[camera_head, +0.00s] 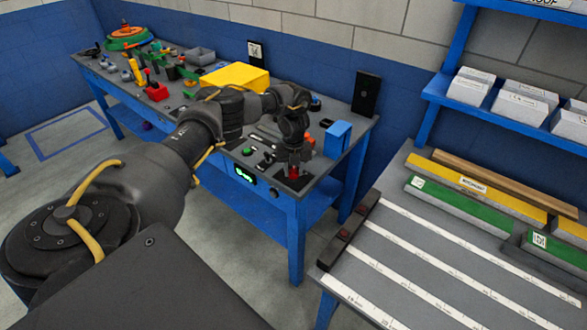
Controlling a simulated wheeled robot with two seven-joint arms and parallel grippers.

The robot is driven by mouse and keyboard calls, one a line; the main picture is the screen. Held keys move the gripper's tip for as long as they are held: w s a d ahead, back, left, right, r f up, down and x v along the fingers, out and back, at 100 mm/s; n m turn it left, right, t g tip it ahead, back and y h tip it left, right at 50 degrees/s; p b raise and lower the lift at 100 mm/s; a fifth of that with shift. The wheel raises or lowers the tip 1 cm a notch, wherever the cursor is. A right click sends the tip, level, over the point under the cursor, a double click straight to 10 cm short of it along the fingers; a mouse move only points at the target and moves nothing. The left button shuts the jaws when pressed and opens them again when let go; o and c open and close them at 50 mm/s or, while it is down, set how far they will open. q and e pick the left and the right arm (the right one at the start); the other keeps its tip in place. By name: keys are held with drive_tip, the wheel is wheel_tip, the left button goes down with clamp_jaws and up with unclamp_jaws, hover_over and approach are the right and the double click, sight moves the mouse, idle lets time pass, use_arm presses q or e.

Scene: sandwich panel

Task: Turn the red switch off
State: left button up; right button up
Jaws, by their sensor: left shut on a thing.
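The red switch (293,173) sits near the front right corner of the blue workbench's (298,240) grey top. My left arm comes in from the left and reaches across the bench. My left gripper (293,165) points down over the red switch and is shut on it. The fingers hide part of the switch, so its exact position cannot be told. My right gripper is not in view.
A blue box (338,139) stands just right of my left gripper. A yellow box (235,77) lies behind my arm. Small controls and a green-lit display (245,173) are left of the gripper. A grey table with white strips (440,262) stands at right.

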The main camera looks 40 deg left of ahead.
sight(294, 169)
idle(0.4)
use_arm(q)
drive_tip(key=shift+r, duration=0.1)
drive_tip(key=o, duration=0.9)
drive_tip(key=shift+o, duration=0.3)
drive_tip(key=shift+r, duration=0.4)
wheel_tip(294, 169, up, 5)
drive_tip(key=shift+w+f+b, duration=0.1)
drive_tip(key=shift+f+b, duration=0.1)
drive_tip(key=shift+b, duration=0.3)
wheel_tip(294, 169, up, 5)
drive_tip(key=shift+r+p, duration=0.15)
drive_tip(key=shift+p, duration=0.45)
